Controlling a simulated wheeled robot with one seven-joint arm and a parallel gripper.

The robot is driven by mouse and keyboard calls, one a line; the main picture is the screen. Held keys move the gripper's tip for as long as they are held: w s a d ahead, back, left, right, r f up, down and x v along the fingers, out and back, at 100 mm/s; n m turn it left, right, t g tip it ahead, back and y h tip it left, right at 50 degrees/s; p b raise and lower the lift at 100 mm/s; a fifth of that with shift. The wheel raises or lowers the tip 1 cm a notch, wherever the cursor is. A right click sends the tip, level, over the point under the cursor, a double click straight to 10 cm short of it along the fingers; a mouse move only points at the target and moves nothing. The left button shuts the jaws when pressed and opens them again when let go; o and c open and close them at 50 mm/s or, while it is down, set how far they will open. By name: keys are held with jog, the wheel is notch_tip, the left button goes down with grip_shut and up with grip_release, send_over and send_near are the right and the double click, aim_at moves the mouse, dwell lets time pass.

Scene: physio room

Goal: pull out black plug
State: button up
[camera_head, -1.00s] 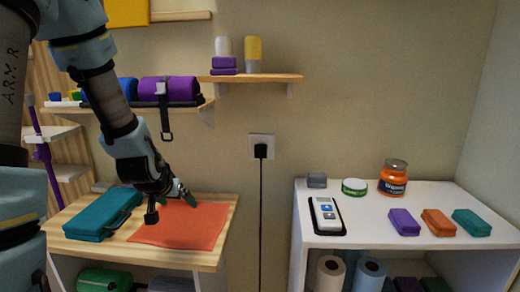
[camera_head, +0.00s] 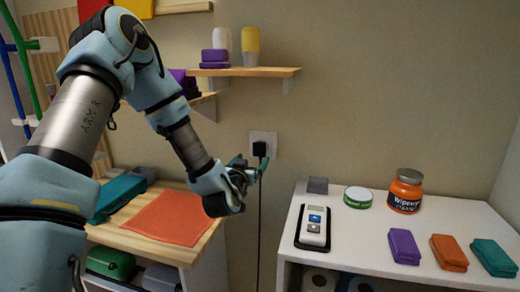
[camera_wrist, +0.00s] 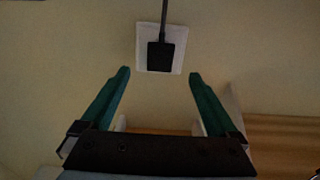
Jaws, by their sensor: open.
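The black plug (camera_head: 259,149) sits in the white wall socket (camera_head: 271,138), with its black cord (camera_head: 260,225) hanging down the wall. In the wrist view the plug (camera_wrist: 160,56) is on the socket plate (camera_wrist: 142,48), ahead of my fingertips and roughly centred between them; the cord runs to the top of that picture. My gripper (camera_head: 252,165) is at the wall just below and left of the plug in the head view. In the wrist view my gripper (camera_wrist: 158,74) has its two green fingers spread wide with nothing between them. The fingers appear short of the plug.
A wooden table with an orange cloth (camera_head: 172,218) stands at left. A wall shelf (camera_head: 245,72) is above. The wall around the socket is clear.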

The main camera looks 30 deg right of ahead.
aim_at(259, 150)
jog(key=x, duration=0.7)
jog(key=shift+w+d+f, duration=0.1)
jog(key=shift+w+d, duration=0.1)
jog(key=shift+w, duration=0.05)
jog(key=shift+w+d, duration=0.45)
jog(key=shift+w, duration=0.1)
jog(key=shift+b, duration=0.9)
dwell(0.5)
grip_shut()
dwell(0.9)
jog(key=shift+s+a, duration=0.15)
